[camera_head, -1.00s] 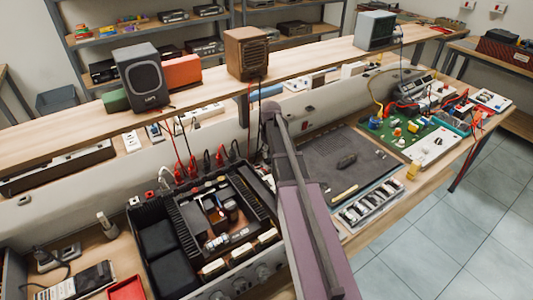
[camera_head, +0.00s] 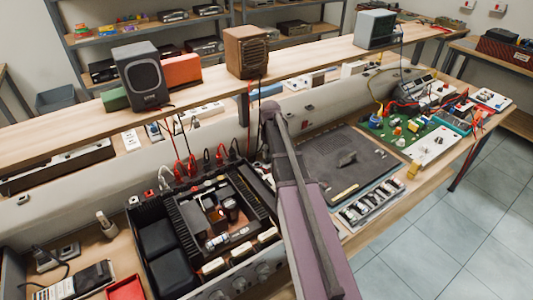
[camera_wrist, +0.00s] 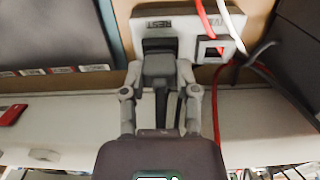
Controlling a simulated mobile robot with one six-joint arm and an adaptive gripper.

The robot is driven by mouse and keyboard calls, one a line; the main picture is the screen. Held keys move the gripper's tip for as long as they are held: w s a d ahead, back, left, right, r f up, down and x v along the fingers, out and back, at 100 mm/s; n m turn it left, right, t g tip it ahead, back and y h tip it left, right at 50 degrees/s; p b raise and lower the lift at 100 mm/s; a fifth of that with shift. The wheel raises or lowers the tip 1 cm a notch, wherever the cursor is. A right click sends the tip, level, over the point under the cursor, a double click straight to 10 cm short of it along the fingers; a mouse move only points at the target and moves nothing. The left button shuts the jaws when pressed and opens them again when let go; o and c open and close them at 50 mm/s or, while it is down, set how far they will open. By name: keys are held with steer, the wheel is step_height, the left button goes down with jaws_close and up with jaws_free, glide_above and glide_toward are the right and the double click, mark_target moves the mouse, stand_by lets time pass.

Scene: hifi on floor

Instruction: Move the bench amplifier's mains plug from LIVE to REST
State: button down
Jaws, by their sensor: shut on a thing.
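In the wrist view my gripper (camera_wrist: 160,72) is shut on a dark grey mains plug (camera_wrist: 159,65), one finger on each side. The plug is lined up with the dark opening of the socket marked REST (camera_wrist: 160,25) on a pale socket block (camera_wrist: 185,22). I cannot tell how deep it sits in that opening. In the head view the bench amplifier (camera_head: 215,235) stands open on the bench; my gripper is hidden there.
In the wrist view a red cable (camera_wrist: 217,100) and a white cable (camera_wrist: 232,18) pass close to the sockets, with a dark cable (camera_wrist: 255,55) at right.

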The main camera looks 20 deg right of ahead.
steer(key=shift+c, duration=1.4)
jaws_free()
steer(key=shift+r, duration=0.15)
steer(key=shift+w+r+p, duration=0.15)
steer(key=shift+r+p, duration=2.2)
steer(key=shift+p, duration=0.2)
